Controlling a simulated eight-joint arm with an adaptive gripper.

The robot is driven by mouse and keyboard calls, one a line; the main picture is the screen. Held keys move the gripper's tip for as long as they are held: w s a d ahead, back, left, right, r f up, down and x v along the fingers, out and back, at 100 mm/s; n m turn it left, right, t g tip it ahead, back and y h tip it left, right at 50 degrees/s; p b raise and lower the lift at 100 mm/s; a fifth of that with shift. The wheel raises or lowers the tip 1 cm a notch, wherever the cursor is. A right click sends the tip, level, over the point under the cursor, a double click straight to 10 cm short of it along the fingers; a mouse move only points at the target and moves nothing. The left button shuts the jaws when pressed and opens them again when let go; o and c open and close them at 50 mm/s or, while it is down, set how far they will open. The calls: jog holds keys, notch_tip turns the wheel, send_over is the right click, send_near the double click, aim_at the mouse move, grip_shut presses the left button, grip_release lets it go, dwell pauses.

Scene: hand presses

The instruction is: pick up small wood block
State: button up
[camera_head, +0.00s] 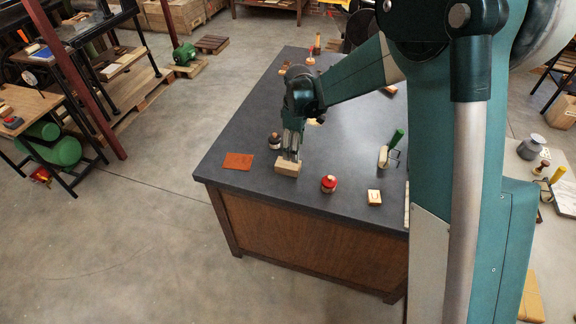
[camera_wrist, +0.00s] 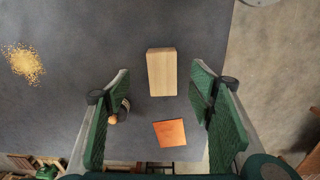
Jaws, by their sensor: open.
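The small wood block (camera_head: 287,168) is a pale, plain rectangular block lying near the front edge of the dark table. In the wrist view the block (camera_wrist: 161,72) lies centred between my two finger pads, its long side running up the picture. My gripper (camera_head: 292,152) is open and points down just above and behind the block in the head view. In the wrist view my gripper (camera_wrist: 160,85) has one green-padded finger on each side, clear of the block. Nothing is held. The exact height gap is hard to tell.
An orange leather piece (camera_head: 238,161) lies left of the block. A dark jar with a knob (camera_head: 275,141) stands close by the fingers. A red-topped item (camera_head: 329,184) and a marked block (camera_head: 374,197) are to the right. The table (camera_head: 231,184) is bare at the front-left corner.

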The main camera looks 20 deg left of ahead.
aim_at(288, 163)
jog(key=shift+n, duration=0.5)
jog(key=a+f, duration=0.3)
jog(key=shift+s, duration=0.1)
jog(key=shift+f+p, duration=0.35)
jog(key=shift+f, duration=0.9)
jog(key=shift+f+p, duration=0.5)
jog(key=shift+f, duration=2.1)
jog(key=c, duration=1)
